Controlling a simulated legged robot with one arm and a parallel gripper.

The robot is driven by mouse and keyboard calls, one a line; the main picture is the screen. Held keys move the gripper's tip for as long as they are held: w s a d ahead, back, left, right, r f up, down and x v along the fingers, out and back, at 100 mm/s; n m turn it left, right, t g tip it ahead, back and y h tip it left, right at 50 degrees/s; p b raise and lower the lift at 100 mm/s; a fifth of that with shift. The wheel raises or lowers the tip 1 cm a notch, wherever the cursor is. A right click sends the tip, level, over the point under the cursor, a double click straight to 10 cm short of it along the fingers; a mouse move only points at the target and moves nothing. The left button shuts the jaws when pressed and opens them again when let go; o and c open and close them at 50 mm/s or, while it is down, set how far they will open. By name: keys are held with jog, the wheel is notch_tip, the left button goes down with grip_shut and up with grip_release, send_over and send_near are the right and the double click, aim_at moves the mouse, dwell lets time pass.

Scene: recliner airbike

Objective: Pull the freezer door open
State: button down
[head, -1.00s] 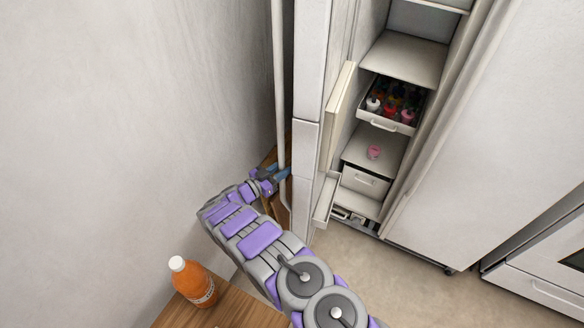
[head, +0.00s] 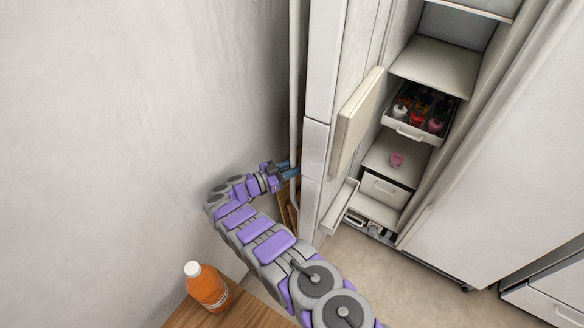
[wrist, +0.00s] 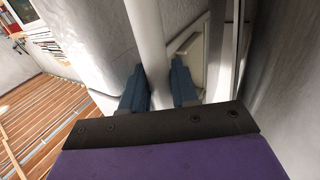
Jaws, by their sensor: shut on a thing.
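The freezer door (head: 322,110) stands open in the head view, seen nearly edge-on, with shelves on its inner side. Its long white vertical handle (head: 295,80) runs along the outer side, facing the wall. My gripper (head: 288,168) is at the lower part of this handle. In the wrist view, the handle (wrist: 146,40) passes between the two blue fingers of my gripper (wrist: 160,88), which are shut on it. The freezer's inside (head: 440,62) is in view, with shelves and drawers.
An orange bottle (head: 206,287) stands on a wooden surface (head: 235,312) at the lower left. A plain wall (head: 130,130) is close to the left of the door. Floor (head: 375,265) is clear in front of the freezer. A pulled-out drawer (head: 408,130) holds several bottles.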

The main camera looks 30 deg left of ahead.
aim_at(293, 163)
jog(key=shift+w+d+r, duration=0.15)
jog(key=shift+w, duration=0.05)
jog(key=c, duration=1.1)
grip_release()
jog(key=shift+r, duration=0.15)
jog(key=r, duration=0.1)
jog(key=r+p, duration=0.1)
jog(key=s+r+p, duration=0.1)
jog(key=shift+d+r, duration=0.15)
jog(key=shift+d, duration=0.15)
jog(key=s+d+p, duration=0.1)
jog(key=s+d, duration=0.2)
jog(key=s, duration=0.1)
jog(key=s+d+p, duration=0.2)
jog(key=s+d, duration=0.1)
jog(key=s+d+r+p, duration=0.1)
jog(key=s+d+p, duration=0.1)
jog(key=s+d, duration=0.1)
jog(key=shift+s, duration=0.85)
